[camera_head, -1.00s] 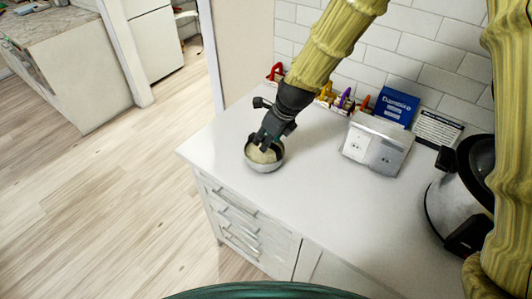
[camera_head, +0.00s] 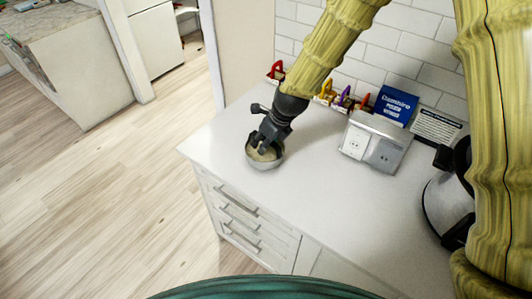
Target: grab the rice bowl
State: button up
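The rice bowl (camera_head: 266,160) is a small grey metallic bowl with pale contents. It stands on the white countertop (camera_head: 300,215) near the left front edge. My gripper (camera_head: 262,147) is dark and points down at the bowl, with its fingertips at or inside the rim. The fingers cover part of the bowl's far side. I cannot tell whether they touch the bowl or are closed on its rim.
A silver outlet box (camera_head: 374,142) stands right of the bowl, with a blue box (camera_head: 396,104) and a small sign (camera_head: 435,127) behind it. Colourful clips (camera_head: 340,97) line the tiled wall. A dark-and-silver appliance (camera_head: 447,205) is at right. The counter's middle is clear.

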jog(key=shift+w+f, duration=0.1)
jog(key=shift+f, duration=0.15)
dwell(0.3)
grip_shut()
